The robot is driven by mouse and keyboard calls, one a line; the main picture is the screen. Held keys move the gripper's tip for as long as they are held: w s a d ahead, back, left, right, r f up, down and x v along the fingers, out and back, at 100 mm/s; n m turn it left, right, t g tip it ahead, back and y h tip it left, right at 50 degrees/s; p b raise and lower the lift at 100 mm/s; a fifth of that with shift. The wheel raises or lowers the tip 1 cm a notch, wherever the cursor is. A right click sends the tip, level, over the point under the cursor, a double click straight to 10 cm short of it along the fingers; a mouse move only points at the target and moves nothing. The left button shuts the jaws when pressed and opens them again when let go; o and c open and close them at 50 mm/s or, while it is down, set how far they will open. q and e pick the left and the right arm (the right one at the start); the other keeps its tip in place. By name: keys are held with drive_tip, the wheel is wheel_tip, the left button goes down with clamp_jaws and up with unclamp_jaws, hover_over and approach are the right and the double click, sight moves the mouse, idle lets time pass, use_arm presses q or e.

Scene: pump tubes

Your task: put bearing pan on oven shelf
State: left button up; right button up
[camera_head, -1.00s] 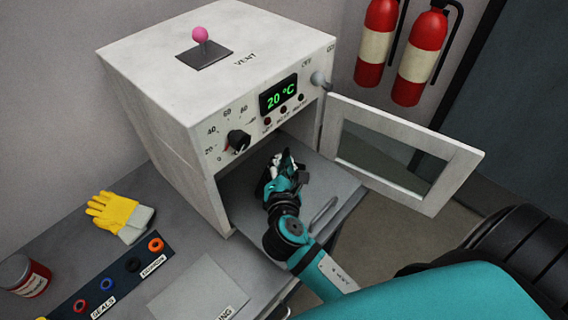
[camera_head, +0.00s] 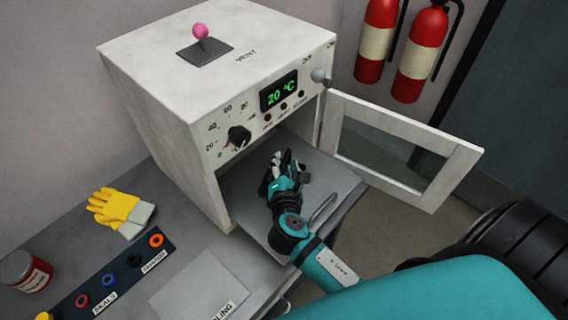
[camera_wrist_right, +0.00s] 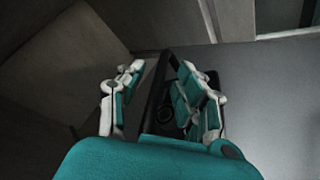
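The oven (camera_head: 165,115) stands on the bench with its door (camera_head: 440,180) swung open to the right. Its grey shelf (camera_head: 335,180) sticks out of the opening, with a metal handle at the front. My right gripper (camera_head: 281,160) is over the shelf at the oven mouth. In the right wrist view the gripper (camera_wrist_right: 158,85) has its fingers apart, on either side of a wall of the dark bearing pan (camera_wrist_right: 156,80). The pan lies on the grey shelf surface, with a dark ring (camera_wrist_right: 165,115) inside it. In the head view my gripper mostly hides the pan. My left gripper is not in view.
A yellow glove (camera_head: 115,208), a red-labelled jar (camera_head: 25,272), a dark seals strip with several rings (camera_head: 117,270) and a grey plate (camera_head: 195,290) lie on the bench at left. Two fire extinguishers (camera_head: 420,58) hang behind the door.

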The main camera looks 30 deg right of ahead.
drive_tip(key=b+v, duration=0.2)
drive_tip(key=v, duration=1)
idle(0.8)
